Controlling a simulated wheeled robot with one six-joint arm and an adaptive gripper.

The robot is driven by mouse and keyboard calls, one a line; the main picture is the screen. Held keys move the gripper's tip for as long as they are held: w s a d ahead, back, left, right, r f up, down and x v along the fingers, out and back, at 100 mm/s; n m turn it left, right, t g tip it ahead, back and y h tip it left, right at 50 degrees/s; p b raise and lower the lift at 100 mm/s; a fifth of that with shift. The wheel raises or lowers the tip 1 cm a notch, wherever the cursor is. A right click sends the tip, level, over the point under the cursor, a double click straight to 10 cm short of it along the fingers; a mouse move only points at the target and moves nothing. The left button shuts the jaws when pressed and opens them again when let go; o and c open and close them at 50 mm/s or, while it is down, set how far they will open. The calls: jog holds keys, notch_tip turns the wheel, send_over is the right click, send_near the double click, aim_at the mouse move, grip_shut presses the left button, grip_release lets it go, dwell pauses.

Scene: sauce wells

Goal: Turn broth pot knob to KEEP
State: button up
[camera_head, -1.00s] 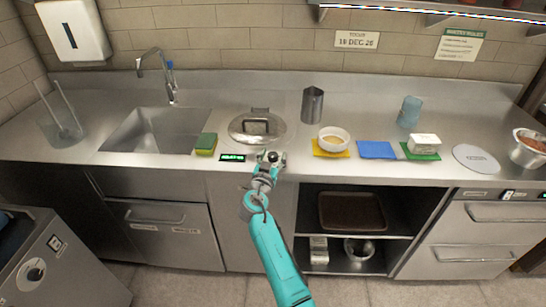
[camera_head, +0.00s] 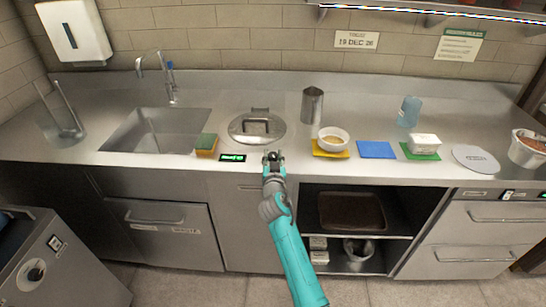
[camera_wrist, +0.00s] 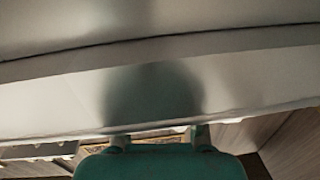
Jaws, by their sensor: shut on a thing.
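The broth pot (camera_head: 240,133) is sunk in the steel counter, with its round lid on and a handle on top. A small black display (camera_head: 232,157) with green signs stands in front of it at the counter's front; its text is too small to read. My gripper (camera_head: 272,157) is at the counter's front edge, just right of the display, and is shut on the knob. The knob is hidden by the jaws, so its setting cannot be read. In the wrist view, the teal gripper body (camera_wrist: 160,162) fills the bottom, below a blurred steel surface.
A green and yellow sponge (camera_head: 206,143) lies left of the pot, beside the sink (camera_head: 158,130). A steel cup (camera_head: 312,105) and a white bowl (camera_head: 333,136) on a yellow mat stand to the right. An open shelf (camera_head: 335,240) lies below the counter, right of my arm.

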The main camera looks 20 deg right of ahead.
jog(key=shift+f+n+y, duration=0.15)
jog(key=shift+n+y, duration=0.65)
jog(key=shift+y, duration=0.4)
jog(key=o, duration=1.1)
jog(key=shift+o, duration=0.2)
jog(key=s+a, duration=0.1)
jog(key=s, duration=1.1)
jog(key=shift+a, duration=0.1)
